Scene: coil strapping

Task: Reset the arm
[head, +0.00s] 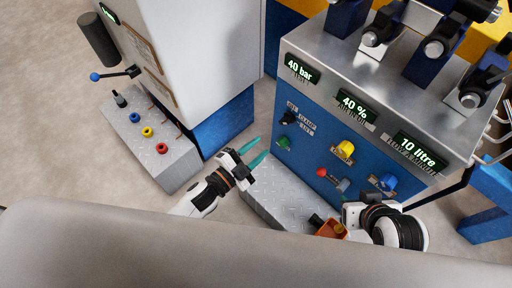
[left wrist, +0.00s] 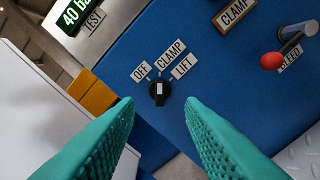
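My left gripper (head: 258,152) is in front of the blue panel, its two teal fingers apart with nothing between them. In the left wrist view its fingers (left wrist: 160,118) stand wide apart. Beyond them is a black selector knob (left wrist: 160,92) labelled OFF, CLAMP and LIFT, not touched by the fingers. The knob also shows in the head view (head: 288,118), up and right of the gripper. My right arm's wrist is low at the right of the head view; its fingers are not clearly visible. An orange block (head: 332,229) is beside it; whether it is held cannot be told.
The blue panel (head: 310,155) carries green, yellow, red and blue controls and displays reading 40 bar, 40 % and 10 litre. A grey cabinet (head: 205,50) with a step of coloured buttons (head: 147,132) stands left. A metal step (head: 270,192) lies below the panel. Open floor shows far left.

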